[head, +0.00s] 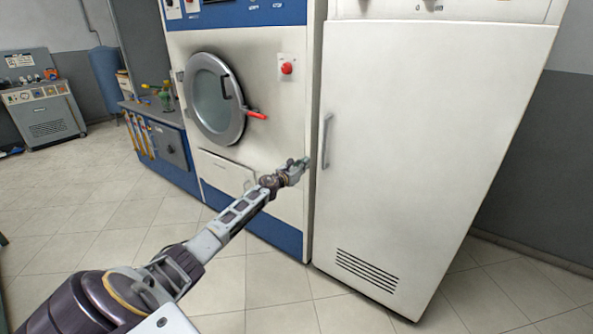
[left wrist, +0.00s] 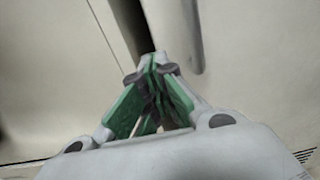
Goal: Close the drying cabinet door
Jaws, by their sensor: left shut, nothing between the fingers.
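The drying cabinet is the tall white cabinet at the right in the head view. Its white door (head: 420,130) covers the front, with a grey vertical handle (head: 326,140) near its left edge and vent slots low down. The door lies flush or nearly so; I cannot tell if a small gap is left. My left gripper (head: 304,163) is shut and empty, just left of the handle's lower end. In the left wrist view its green-padded fingers (left wrist: 152,62) meet at the tips, close to the handle (left wrist: 184,35) and a dark vertical gap. Contact is unclear. My right gripper is out of view.
A blue and white machine with a round glass door (head: 213,98) and red handle (head: 255,115) stands directly left of the cabinet. A blue workbench (head: 165,140) is further left. The tiled floor (head: 285,285) in front is clear.

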